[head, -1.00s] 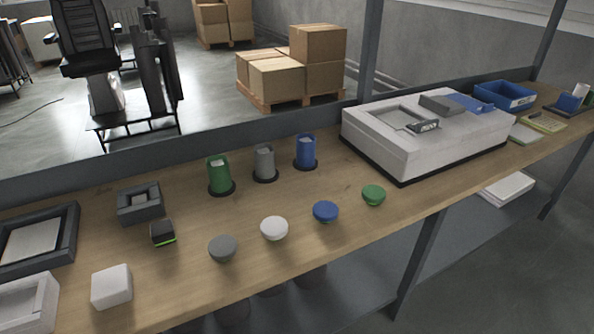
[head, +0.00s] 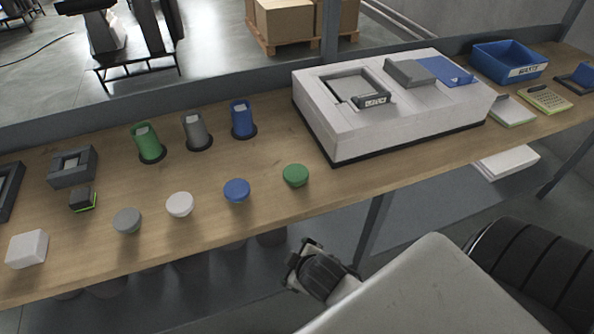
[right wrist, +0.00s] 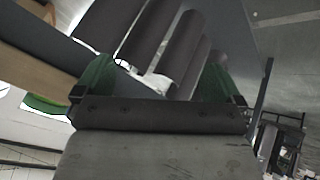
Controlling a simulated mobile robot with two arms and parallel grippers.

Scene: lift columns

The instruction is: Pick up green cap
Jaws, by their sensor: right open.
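The green cap (head: 296,175) is a small round cap on the wooden bench, at the right end of a row of caps. My right arm comes in from the lower right of the head view, with its gripper end (head: 318,272) in front of the bench edge, below and apart from the green cap. In the right wrist view the two green fingers (right wrist: 155,82) stand wide apart with nothing held between them. A green curved shape at the left edge there is partly cut off, and I cannot tell what it is. My left gripper is out of view.
Blue (head: 237,190), white (head: 180,204) and grey (head: 127,221) caps lie left of the green one. Green (head: 150,144), grey (head: 198,132) and blue (head: 243,120) cylinders stand behind. A big white box (head: 400,125) stands to the right.

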